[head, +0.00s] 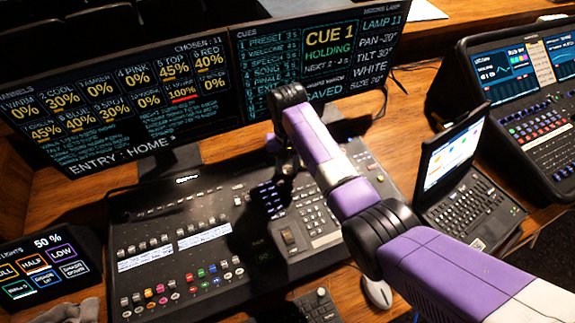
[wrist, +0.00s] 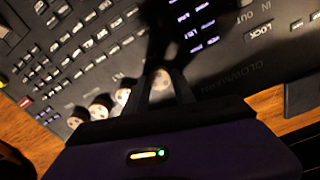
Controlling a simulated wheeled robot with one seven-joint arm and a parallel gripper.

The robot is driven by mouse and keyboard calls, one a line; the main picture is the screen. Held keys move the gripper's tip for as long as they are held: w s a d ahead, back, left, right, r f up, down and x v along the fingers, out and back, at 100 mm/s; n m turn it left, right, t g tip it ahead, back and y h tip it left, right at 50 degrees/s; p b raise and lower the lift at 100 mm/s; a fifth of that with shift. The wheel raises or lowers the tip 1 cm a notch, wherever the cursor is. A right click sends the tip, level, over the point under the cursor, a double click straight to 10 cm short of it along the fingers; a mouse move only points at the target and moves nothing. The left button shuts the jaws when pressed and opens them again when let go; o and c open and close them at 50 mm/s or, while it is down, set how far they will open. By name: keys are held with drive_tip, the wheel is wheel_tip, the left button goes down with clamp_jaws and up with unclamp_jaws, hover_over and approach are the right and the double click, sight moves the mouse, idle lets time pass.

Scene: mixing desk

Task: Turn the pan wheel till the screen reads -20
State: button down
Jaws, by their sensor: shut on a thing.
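My gripper (wrist: 162,84) is shut on a round pale wheel (wrist: 161,79) at the right end of a row in the wrist view. I take it as the pan wheel; no label on it is readable. Other wheels (wrist: 100,107) stand in the row to its left. In the head view, my gripper (head: 287,165) is at the back of the mixing desk (head: 150,215), partly hidden by my arm and shadow.
The left screen (head: 120,100) stands behind the desk. An open laptop (head: 460,180) and another console (head: 525,110) are at the right. A small lights panel (head: 45,265) lies at the left, with a mouse (head: 376,291) near the front.

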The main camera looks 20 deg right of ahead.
sight(287, 169)
drive_tip(key=shift+r, duration=0.1)
drive_tip(key=c, duration=1)
unclamp_jaws()
drive_tip(key=shift+c, duration=0.2)
wheel_tip(287, 169, up, 8)
drive_tip(key=shift+f+b, duration=0.1)
drive_tip(key=shift+b, duration=0.6)
